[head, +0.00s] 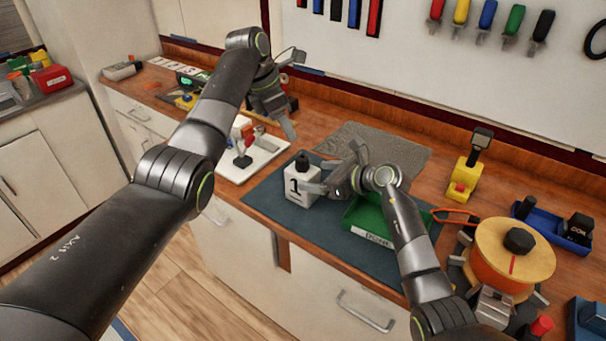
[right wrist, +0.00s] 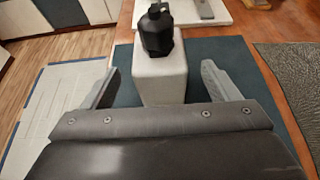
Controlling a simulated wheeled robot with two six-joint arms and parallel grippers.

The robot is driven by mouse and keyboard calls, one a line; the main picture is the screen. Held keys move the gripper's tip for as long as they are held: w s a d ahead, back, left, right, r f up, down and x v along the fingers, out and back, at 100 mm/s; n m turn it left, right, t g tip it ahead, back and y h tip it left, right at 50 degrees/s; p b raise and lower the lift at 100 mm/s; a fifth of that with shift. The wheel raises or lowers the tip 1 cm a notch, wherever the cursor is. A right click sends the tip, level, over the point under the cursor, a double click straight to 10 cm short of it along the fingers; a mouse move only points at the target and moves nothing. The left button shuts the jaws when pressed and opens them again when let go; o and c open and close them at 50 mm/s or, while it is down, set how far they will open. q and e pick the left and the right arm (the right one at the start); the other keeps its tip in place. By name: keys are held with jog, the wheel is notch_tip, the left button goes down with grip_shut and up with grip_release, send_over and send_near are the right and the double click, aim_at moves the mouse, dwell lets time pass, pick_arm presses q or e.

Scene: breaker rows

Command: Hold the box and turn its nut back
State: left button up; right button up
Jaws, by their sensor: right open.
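The white box (head: 303,188) with a black "1" on its side stands upright on the dark blue mat (head: 268,200). Its black nut (head: 302,161) is on top. In the right wrist view the box (right wrist: 160,77) and nut (right wrist: 157,30) are straight ahead. My right gripper (head: 335,170) is open, with one finger on each side of the box's near part. In the right wrist view there is a gap on both sides. My left gripper (head: 284,122) is above and behind the box, apart from it, pointing down. Whether its fingers are parted is unclear.
A green tray (head: 370,221) lies right of the box under my right arm. A white board (head: 264,158) with small parts is left of it. A yellow stand (head: 463,178), an orange reel (head: 512,255) and a blue tray (head: 553,222) are at right. A grey mat (head: 385,143) lies behind.

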aim_at(302, 174)
jog(key=shift+x, duration=2.85)
